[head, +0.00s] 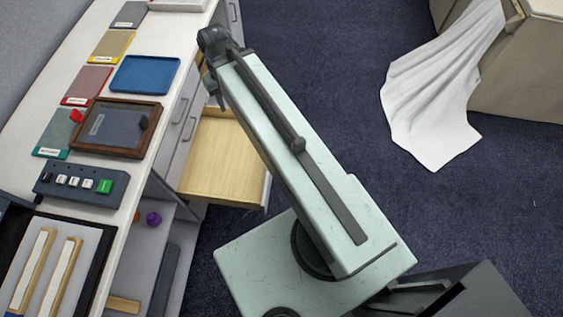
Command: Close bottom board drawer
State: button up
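An open drawer (226,160) with a pale wooden inside sticks out from the grey cabinet under the white table. My arm crosses in front of its right side and hides part of it. My gripper (215,88) is at the far end of the arm, above the drawer's back edge and close to the table's front edge. Its dark fingers point downward and are small in the picture, so I cannot tell whether they are open or shut. Other closed drawer fronts with bar handles (183,138) show on the cabinet face.
The table (128,212) holds a blue tray (146,74), a brown framed tray (140,150), several coloured boards and a button box (82,184). An open shelf below holds a purple ball (153,219). A white cloth (430,110) hangs to the floor at right. Blue carpet lies clear between.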

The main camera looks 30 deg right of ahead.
aim_at(223, 167)
jog(key=z, duration=0.1)
jog(key=k, duration=2)
jog(key=u, duration=0.55)
jog(key=i, duration=1.2)
jog(key=u, duration=0.25)
